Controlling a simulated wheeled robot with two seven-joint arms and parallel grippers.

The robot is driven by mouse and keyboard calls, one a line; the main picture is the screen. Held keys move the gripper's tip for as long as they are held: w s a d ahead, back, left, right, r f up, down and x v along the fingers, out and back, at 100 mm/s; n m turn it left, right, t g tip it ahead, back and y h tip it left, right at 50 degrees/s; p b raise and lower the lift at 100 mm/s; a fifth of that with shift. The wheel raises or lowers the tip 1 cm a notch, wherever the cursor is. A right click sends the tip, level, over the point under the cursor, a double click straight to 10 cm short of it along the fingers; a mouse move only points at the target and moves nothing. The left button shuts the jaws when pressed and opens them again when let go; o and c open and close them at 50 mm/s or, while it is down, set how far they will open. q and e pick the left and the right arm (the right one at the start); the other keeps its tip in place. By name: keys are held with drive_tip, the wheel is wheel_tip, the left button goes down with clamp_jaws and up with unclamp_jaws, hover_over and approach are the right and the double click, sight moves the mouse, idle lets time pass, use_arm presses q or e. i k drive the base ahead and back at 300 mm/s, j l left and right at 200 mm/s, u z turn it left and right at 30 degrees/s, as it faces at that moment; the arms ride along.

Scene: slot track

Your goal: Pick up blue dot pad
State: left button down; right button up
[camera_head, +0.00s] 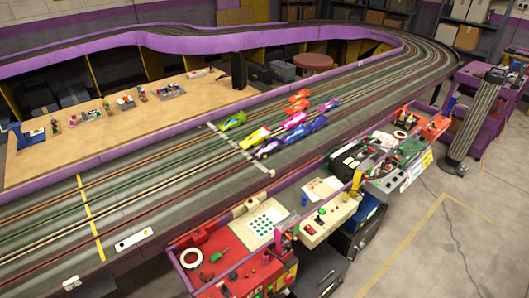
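A pale, flat pad with rows of small dots (258,223) lies on the trackside bench at the lower middle. Its dots look dark green rather than blue, and no pad with clearly blue dots can be made out. A second pale sheet (318,190) with a faint reddish mark lies up and to the right of it. A small blue cylinder (304,199) stands between the two. Neither of my grippers is in view.
A red case (215,252) with a white ring and tools adjoins the dotted pad. A cream control box (325,222) is to its right. The slot track (150,205) with several toy cars runs behind the bench. Open grey floor (440,245) lies at the right.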

sight(304, 197)
drive_tip(key=i+l+u, duration=0.1)
drive_tip(key=l+u, duration=0.25)
drive_tip(key=i+l+u, duration=0.1)
drive_tip(key=u, duration=0.25)
drive_tip(key=l+u, duration=0.4)
